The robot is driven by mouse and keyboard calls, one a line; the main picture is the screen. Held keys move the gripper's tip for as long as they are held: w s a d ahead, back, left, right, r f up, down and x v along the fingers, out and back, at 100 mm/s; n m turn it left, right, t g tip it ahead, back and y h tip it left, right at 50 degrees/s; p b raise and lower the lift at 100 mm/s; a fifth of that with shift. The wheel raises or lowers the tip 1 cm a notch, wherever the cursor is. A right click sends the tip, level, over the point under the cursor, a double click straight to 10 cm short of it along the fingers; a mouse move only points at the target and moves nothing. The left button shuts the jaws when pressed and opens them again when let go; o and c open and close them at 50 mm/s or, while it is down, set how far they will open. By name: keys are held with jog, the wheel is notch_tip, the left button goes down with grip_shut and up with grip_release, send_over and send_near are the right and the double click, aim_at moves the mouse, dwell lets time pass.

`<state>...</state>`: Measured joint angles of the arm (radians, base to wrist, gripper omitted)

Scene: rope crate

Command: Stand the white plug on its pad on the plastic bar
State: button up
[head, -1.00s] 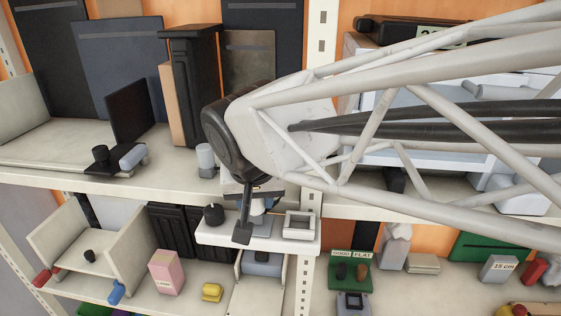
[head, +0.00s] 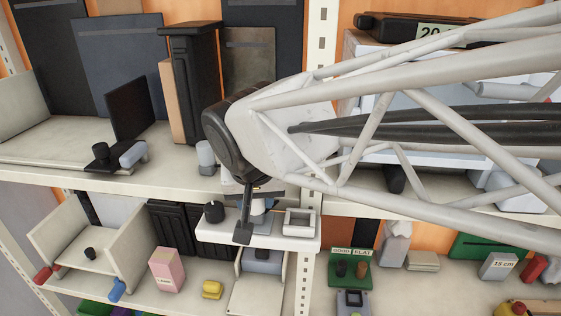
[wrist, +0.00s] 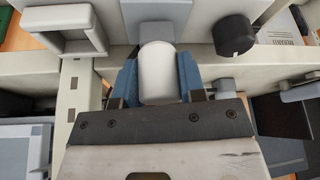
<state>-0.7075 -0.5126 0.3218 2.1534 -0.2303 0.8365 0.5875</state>
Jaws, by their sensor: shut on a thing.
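The white plug (wrist: 158,72) is a pale rounded cylinder between the blue fingers of my gripper (wrist: 157,80) in the wrist view. My gripper is shut on it. In the head view my gripper (head: 252,215) is over the middle of the pale plastic bar (head: 225,233), and the plug is mostly hidden there. The bar also shows in the wrist view (wrist: 203,22). A grey patch on it, likely the pad (wrist: 155,10), lies just beyond the plug's end. I cannot tell whether the plug touches it.
On the bar, a black round knob (head: 214,211) stands left of my gripper and a pale square frame (head: 299,222) stands right. A grey-white cylinder (head: 206,157) stands on the shelf behind. A shelf upright (head: 309,270) is close to the bar's right end.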

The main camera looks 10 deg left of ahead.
aim_at(257, 231)
jog(key=shift+f, duration=0.2)
jog(key=o, duration=1.2)
jog(key=shift+v, duration=3.9)
